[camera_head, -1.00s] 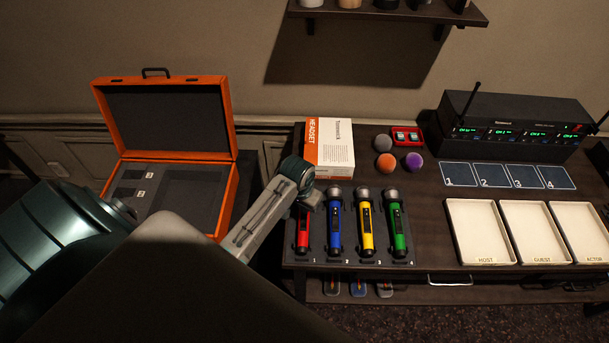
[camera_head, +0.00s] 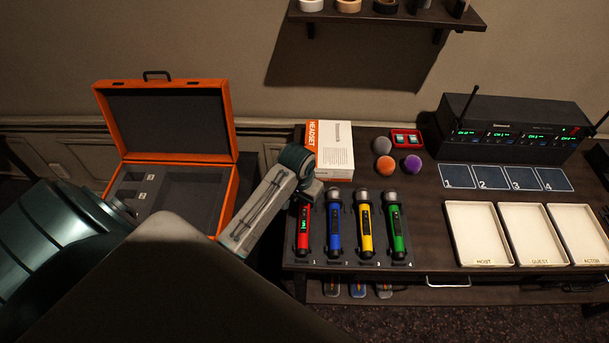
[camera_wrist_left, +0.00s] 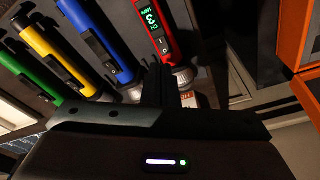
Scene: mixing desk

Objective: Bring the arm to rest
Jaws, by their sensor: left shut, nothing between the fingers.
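My left arm reaches in from the left in the head view. My left gripper (camera_head: 312,191) is mostly hidden behind its wrist, by the top end of the red microphone. In the left wrist view its fingers (camera_wrist_left: 172,84) are shut and empty, close to the head of the red microphone (camera_wrist_left: 150,28). My right gripper is not in view.
An open orange case (camera_head: 233,190) lies left, partly behind my arm. A headset box (camera_head: 338,150) stands just behind my wrist. Foam balls (camera_head: 385,165), a receiver (camera_head: 515,125), numbered cards (camera_head: 490,177) and white trays (camera_head: 480,235) are to the right. A shelf (camera_head: 390,16) hangs above.

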